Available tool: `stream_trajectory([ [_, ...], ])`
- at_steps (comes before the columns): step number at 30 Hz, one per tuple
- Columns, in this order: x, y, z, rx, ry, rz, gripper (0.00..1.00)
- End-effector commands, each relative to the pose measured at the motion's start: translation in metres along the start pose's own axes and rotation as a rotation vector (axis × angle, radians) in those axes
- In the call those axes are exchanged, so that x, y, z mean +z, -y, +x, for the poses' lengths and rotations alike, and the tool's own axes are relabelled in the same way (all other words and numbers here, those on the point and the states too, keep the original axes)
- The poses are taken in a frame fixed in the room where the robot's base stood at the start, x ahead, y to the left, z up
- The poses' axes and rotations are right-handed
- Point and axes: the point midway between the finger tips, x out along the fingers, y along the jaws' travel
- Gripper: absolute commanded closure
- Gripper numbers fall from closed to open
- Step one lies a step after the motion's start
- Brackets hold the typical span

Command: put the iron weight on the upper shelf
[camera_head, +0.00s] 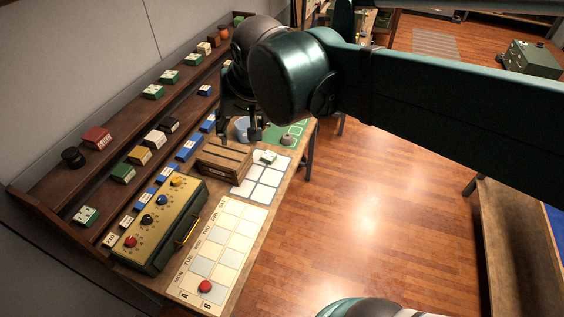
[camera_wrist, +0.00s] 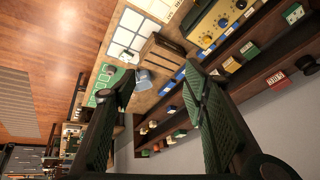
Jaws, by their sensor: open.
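My gripper (camera_head: 239,130) is open and empty above the far part of the bench, over the blue cup (camera_head: 242,122). Its two dark fingers stand apart in the wrist view (camera_wrist: 160,85), with the cup (camera_wrist: 143,77) beyond them. A small grey lump (camera_head: 287,140) sits on the green mat (camera_head: 272,134); it may be the iron weight, but it is too small to tell. A black round knobbed piece (camera_head: 72,157) stands at the near end of the upper shelf (camera_head: 118,118) and also looks like a weight.
A wooden crate (camera_head: 224,160) and a box with coloured knobs (camera_head: 160,222) stand on the bench. Small boxes line both shelves, with bare gaps between them on the upper one. A red disc (camera_head: 205,286) lies on the day chart (camera_head: 225,248).

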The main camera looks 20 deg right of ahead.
Motion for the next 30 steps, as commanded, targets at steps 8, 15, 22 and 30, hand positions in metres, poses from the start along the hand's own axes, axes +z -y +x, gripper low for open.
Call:
stream_trajectory([
  [8, 0.043, -0.05, 0.004, 0.0, -0.07, -0.117, 0.56],
  [15, 0.077, -0.083, 0.013, 0.013, -0.124, -0.212, 0.56],
  [22, 0.092, -0.097, 0.018, 0.022, -0.15, -0.26, 0.56],
  [30, 0.094, -0.099, 0.018, 0.023, -0.154, -0.266, 0.56],
])
